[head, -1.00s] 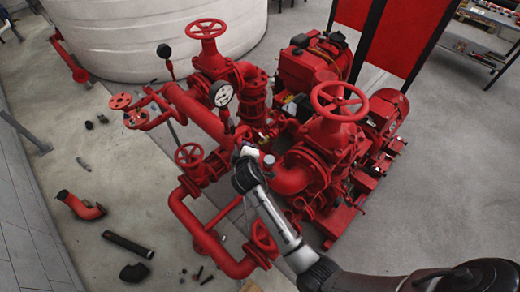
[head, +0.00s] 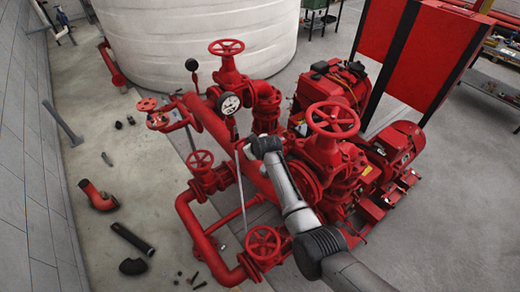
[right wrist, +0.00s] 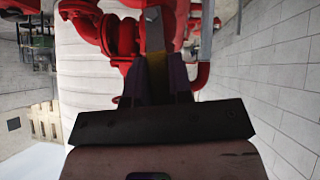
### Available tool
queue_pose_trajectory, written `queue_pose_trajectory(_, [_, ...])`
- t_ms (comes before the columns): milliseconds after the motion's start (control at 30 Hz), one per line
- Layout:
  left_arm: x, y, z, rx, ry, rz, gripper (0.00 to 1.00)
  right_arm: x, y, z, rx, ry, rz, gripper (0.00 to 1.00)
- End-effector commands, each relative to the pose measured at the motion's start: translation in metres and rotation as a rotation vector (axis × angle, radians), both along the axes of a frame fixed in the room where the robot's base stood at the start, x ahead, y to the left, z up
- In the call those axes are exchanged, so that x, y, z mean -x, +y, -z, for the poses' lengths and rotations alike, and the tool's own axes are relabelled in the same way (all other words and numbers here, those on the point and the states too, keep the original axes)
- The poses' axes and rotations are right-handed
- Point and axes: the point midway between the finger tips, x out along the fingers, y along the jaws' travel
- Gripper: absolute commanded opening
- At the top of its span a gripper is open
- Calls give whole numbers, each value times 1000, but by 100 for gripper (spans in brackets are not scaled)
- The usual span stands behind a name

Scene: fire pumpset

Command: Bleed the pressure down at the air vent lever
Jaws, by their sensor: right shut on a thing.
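In the right wrist view, a flat grey metal lever (right wrist: 154,30) with a yellow part (right wrist: 157,72) runs down between the dark fingers of my right gripper (right wrist: 157,88). The fingers are shut on it. In the head view, my right gripper (head: 246,148) is at the red pipework, below and right of the white-faced pressure gauge (head: 229,103). The lever is too small and too covered to make out there. My left gripper is in neither view.
Red handwheels stand around my right arm: one at the back (head: 226,47), one right (head: 333,119), one in front (head: 263,243). A large white tank (head: 190,40) is behind. Loose pipe pieces, including a red elbow (head: 98,197), lie on the left floor.

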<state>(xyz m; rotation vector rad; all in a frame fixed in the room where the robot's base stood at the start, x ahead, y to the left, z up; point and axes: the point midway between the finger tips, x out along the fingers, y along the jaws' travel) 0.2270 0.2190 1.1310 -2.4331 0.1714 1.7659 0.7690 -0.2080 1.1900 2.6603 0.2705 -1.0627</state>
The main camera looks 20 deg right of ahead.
Motion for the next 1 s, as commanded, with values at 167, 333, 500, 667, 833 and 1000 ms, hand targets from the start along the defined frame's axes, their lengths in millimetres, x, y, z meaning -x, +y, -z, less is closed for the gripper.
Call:
queue_pose_trajectory(167, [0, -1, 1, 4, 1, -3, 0, -4, 5, 0, -52, 18, -11, 0])
queue_pose_trajectory(333, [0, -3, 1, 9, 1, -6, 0, -5, 8, 1, -77, 25, -17, 0])
queue_pose_trajectory(500, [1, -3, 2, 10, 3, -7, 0, -6, 8, 1, -83, 28, -19, 0])
queue_pose_trajectory(667, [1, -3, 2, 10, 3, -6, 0, -5, 8, 2, -82, 29, -19, 0])
queue_pose_trajectory(833, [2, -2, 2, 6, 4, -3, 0, -5, 8, 2, -82, 28, -18, 25])
queue_pose_trajectory(1000, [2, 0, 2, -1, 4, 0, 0, -5, 9, 1, -82, 27, -18, 41])
